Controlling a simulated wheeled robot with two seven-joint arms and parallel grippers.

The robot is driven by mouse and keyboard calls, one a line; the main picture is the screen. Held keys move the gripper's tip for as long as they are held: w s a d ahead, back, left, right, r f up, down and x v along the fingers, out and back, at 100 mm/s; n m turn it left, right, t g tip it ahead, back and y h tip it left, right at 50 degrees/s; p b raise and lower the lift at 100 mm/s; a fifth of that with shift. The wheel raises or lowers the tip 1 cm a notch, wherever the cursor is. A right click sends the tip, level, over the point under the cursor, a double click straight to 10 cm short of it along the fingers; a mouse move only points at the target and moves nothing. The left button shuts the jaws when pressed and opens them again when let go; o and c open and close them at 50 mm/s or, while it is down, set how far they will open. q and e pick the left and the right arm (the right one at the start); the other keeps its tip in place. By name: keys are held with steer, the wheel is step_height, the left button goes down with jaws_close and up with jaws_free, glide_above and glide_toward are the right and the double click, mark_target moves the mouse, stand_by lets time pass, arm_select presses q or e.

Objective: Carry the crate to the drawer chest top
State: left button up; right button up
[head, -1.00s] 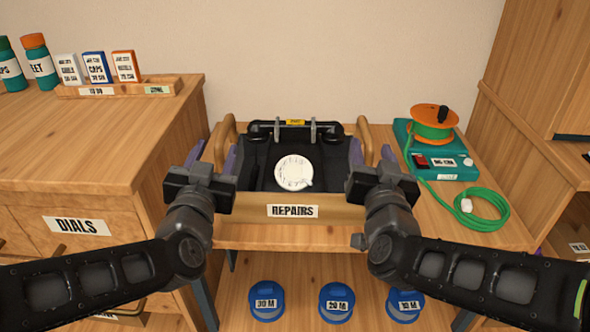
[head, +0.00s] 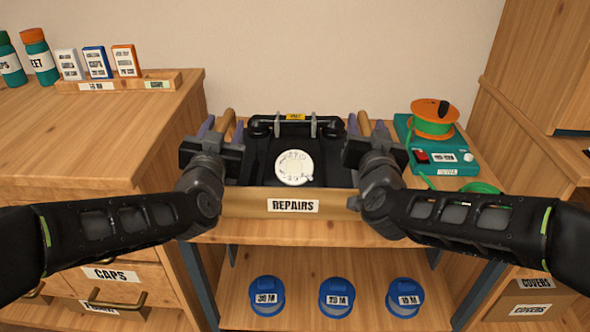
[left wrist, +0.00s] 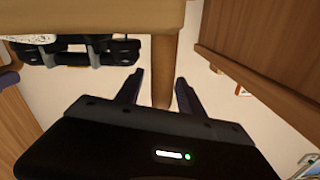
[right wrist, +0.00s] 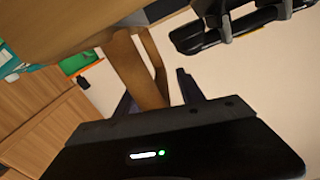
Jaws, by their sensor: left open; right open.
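The wooden crate (head: 245,202), labelled REPAIRS, stands on a wooden bench between my arms. A black dial phone with a white dial (head: 293,168) lies in it. My left gripper (head: 222,126) is open, with its fingers on either side of the crate's left handle; the left wrist view shows this handle (left wrist: 163,70) between the fingers. My right gripper (head: 367,125) is open around the right handle, which shows between the fingers in the right wrist view (right wrist: 135,72). Whether the fingers touch the handles cannot be told. The drawer chest (head: 100,130) is at the left.
The chest top has bottles (head: 38,60) and a tray of small boxes (head: 118,86) at its back; its front part is bare. A teal device with an orange and green reel (head: 433,125) stands right of the crate. Blue-lidded tubs (head: 337,298) sit on the shelf below.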

arm_select(q)
steer(key=shift+c, duration=0.5)
arm_select(e)
steer(key=shift+w, duration=0.1)
steer(key=shift+c, duration=0.5)
arm_select(q)
jaws_close()
arm_select(e)
jaws_close()
steer(key=shift+d, duration=0.1)
